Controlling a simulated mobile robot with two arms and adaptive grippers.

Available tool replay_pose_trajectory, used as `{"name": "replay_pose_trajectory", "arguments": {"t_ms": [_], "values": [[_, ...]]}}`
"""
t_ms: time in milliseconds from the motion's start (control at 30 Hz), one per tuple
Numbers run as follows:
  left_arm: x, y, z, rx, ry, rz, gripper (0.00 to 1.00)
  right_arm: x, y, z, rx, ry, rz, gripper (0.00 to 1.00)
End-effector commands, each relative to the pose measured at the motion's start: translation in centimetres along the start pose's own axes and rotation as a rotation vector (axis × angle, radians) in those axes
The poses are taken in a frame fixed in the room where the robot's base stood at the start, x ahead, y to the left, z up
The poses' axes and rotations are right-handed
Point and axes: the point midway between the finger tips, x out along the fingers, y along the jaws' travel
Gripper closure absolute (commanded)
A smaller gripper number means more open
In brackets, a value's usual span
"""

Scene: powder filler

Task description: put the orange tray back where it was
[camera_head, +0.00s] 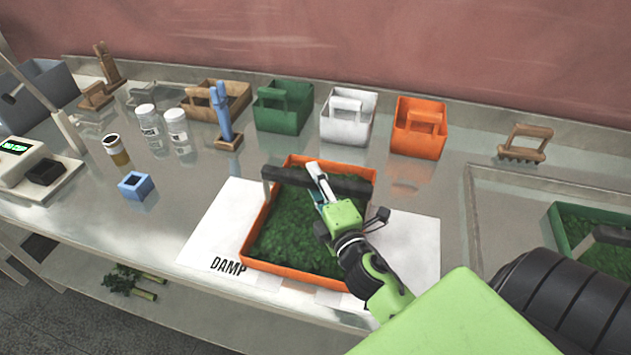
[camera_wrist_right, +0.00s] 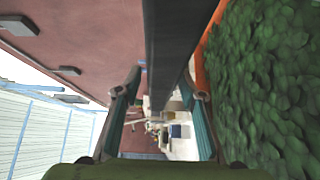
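The orange tray (camera_head: 257,222) is full of dark green leafy material and lies on the white mat (camera_head: 412,240) marked DAMP. Its dark handle bar (camera_head: 285,176) spans the tray near its far end. My right gripper (camera_head: 317,180) is at the middle of that bar. In the right wrist view the bar (camera_wrist_right: 168,40) runs between the two fingers of the gripper (camera_wrist_right: 160,95), which stand apart with a gap showing beside the bar. The tray's orange rim (camera_wrist_right: 212,35) and its green filling show at the right there. My left gripper is not in view.
Green (camera_head: 283,112), white (camera_head: 347,120) and orange (camera_head: 419,135) carriers stand along the back. A blue tool stand (camera_head: 222,115), jars (camera_head: 177,130) and a small blue box (camera_head: 136,187) are left. A green-rimmed tray (camera_head: 555,232) is right. A scale (camera_head: 20,165) is far left.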

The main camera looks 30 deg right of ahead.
Motion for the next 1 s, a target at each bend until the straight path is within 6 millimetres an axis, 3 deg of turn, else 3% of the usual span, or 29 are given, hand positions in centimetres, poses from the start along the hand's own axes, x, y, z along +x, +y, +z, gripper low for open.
{"name": "replay_pose_trajectory", "arguments": {"t_ms": [233, 700, 1000], "values": [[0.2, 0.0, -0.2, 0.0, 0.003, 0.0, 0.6, -0.9, 0.0, 0.0, 0.001, 0.0, -0.001, 0.63], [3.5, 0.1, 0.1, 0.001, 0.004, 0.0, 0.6, -9.6, -0.2, 0.1, 0.001, -0.002, -0.003, 0.63], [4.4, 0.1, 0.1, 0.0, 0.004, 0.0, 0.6, -11.9, 0.1, 0.0, 0.0, 0.0, 0.0, 0.63]]}}
